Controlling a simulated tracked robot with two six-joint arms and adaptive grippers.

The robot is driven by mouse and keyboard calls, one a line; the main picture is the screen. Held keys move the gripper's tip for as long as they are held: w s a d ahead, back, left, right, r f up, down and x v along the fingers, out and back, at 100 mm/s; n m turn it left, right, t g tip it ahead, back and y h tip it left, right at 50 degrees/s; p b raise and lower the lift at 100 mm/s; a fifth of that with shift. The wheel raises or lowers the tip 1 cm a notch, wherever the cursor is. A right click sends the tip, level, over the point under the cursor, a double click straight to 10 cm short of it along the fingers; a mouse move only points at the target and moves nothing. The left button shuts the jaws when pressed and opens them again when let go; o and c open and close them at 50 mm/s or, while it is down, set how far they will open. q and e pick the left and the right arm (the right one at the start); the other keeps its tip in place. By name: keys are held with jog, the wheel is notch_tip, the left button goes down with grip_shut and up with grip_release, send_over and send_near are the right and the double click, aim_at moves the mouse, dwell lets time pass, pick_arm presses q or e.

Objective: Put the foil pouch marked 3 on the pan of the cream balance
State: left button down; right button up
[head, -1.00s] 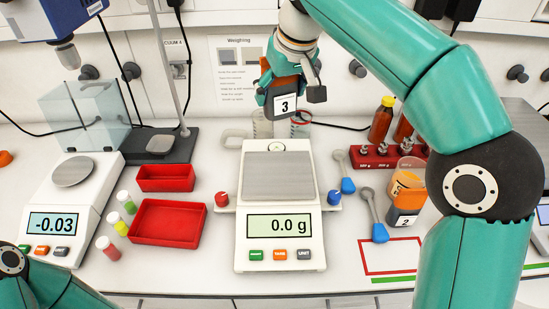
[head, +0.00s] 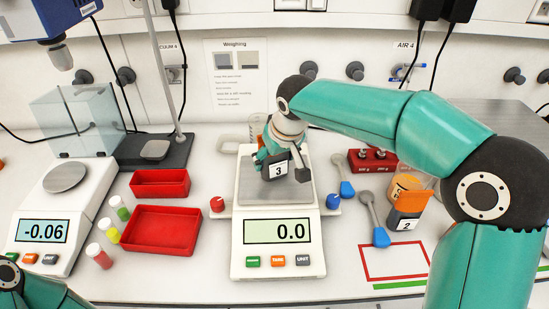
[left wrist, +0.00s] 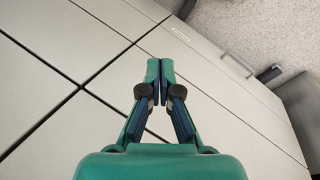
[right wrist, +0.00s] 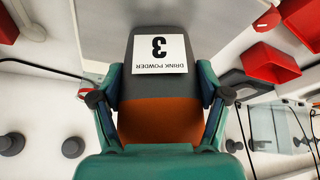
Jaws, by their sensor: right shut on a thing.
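The foil pouch marked 3 (head: 277,171) is dark grey and orange with a white label. My right gripper (head: 274,158) is shut on it and holds it over the pan (head: 250,192) of the cream balance (head: 278,262). In the right wrist view the pouch (right wrist: 158,105) sits between both fingers, its label reading "DRINK POWDER 3". The balance display reads 0.0. I cannot tell whether the pouch touches the pan. My left gripper (left wrist: 160,72) is shut and empty, in front of pale cabinet fronts in the left wrist view.
Another balance (head: 45,205) stands left, reading -0.06. Red trays (head: 163,230) and small vials (head: 99,255) lie beside it. Right of the cream balance are blue-handled scoops (head: 372,215), an orange pouch marked 2 (head: 409,212) and a red-outlined area (head: 395,261).

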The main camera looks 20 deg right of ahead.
jog(key=shift+f, duration=0.15)
jog(key=o, duration=1.3)
jog(key=shift+o, duration=0.2)
jog(key=shift+s+r, duration=0.1)
jog(key=shift+r, duration=0.4)
jog(key=v, duration=1.1)
jog(key=shift+r, duration=0.1)
